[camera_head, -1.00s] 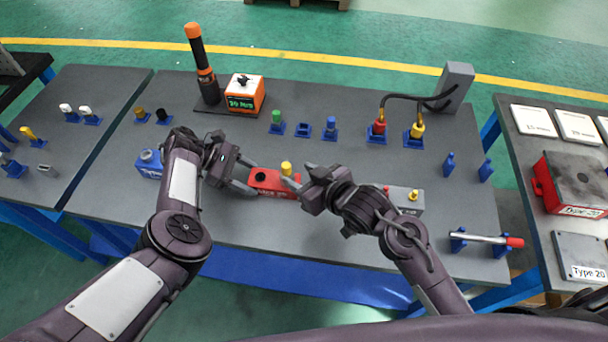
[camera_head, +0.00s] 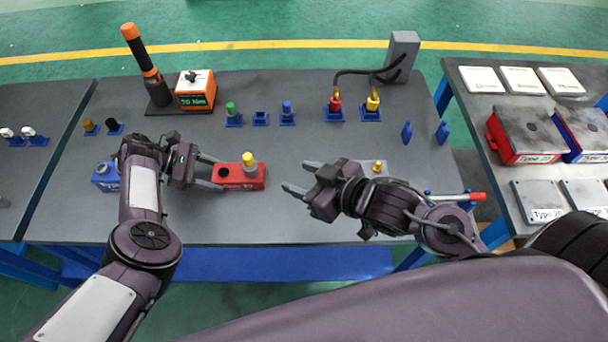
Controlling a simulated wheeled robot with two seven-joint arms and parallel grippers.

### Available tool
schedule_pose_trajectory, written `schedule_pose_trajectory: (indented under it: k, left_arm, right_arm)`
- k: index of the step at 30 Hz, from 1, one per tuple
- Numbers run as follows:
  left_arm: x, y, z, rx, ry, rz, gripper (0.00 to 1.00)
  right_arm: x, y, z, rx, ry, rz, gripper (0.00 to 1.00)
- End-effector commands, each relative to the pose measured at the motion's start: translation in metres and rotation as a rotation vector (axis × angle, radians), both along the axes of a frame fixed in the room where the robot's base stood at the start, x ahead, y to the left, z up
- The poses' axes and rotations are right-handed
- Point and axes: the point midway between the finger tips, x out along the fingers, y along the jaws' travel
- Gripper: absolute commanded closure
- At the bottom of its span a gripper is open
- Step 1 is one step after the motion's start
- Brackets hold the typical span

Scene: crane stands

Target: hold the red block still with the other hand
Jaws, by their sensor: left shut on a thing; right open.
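The red block (camera_head: 238,180) stands on the grey table, with a dark hole in its top left part. A yellow knob-like piece (camera_head: 249,161) stands upright on its right part. My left gripper (camera_head: 213,174) is at the block's left end, shut on it, with fingers along its near and far sides. My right gripper (camera_head: 298,178) is open and empty to the right of the block, fingers pointing left, apart from it.
A blue block (camera_head: 106,176) stands left of my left gripper. Small blue holders with a green plug (camera_head: 232,114) and a blue plug (camera_head: 287,112) stand behind. An orange box (camera_head: 195,90) is at the back left. A grey block (camera_head: 374,169) is partly hidden behind my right arm.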

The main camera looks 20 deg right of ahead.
Motion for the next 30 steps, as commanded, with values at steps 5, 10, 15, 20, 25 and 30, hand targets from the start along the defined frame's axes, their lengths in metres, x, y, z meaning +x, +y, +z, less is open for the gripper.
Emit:
schedule_pose_trajectory:
  k: [5,10,15,20,25,30]
  left_arm:
    - [0.000,0.000,0.001,0.000,-0.001,-0.001,0.39]
    - [0.000,0.000,0.000,0.000,-0.001,-0.001,0.20]
    - [0.000,0.000,0.000,0.000,0.000,0.000,0.20]
    - [0.002,0.004,0.003,0.002,-0.001,0.001,0.20]
    - [0.009,0.026,0.018,0.002,-0.003,0.002,0.20]
    - [0.019,0.055,0.040,0.002,-0.003,0.002,0.20]
  right_arm:
    - [0.000,0.000,0.000,0.000,0.000,0.000,0.54]
    - [0.000,0.000,0.000,0.000,0.000,0.000,0.54]
    - [0.000,0.000,0.000,0.000,0.000,0.000,0.54]
    - [0.000,0.000,0.000,0.000,0.000,0.000,0.54]
    - [0.000,0.000,0.000,0.000,0.000,-0.001,0.54]
    - [0.000,0.000,0.000,0.000,0.000,0.000,0.54]
